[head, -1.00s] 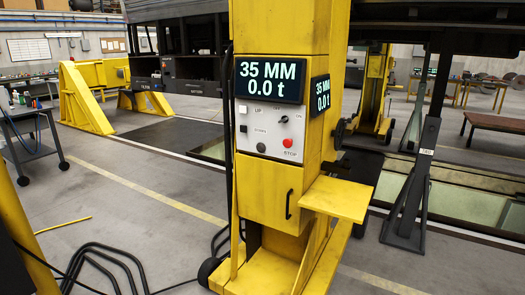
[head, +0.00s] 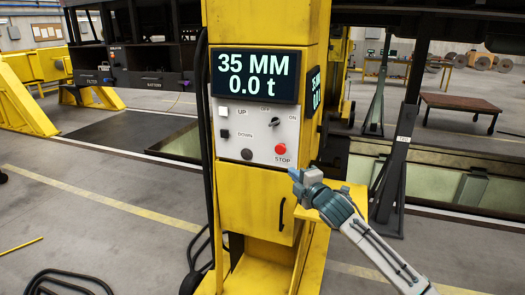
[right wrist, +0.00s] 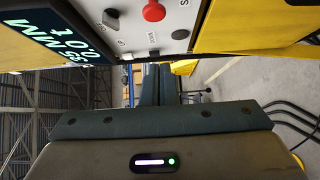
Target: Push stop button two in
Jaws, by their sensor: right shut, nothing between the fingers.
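A red round STOP button (head: 280,149) sits at the lower right of the white control panel (head: 232,137) on a yellow lifting column. I see no number two beside it. The button also shows at the top of the right wrist view (right wrist: 153,11). My right gripper (head: 294,176) is shut and empty. In the head view its tip appears just below and right of the button, in front of the column. In the right wrist view the closed fingers (right wrist: 160,82) lie below the button in the picture, with a visible gap. My left gripper is not in view.
A black display (head: 255,76) above the panel reads 35 MM and 0.0 t. A yellow shelf (head: 350,196) juts out at the column's right, behind my right arm. A black stand (head: 398,175) stands farther right. Black cables (head: 65,285) lie on the floor at lower left.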

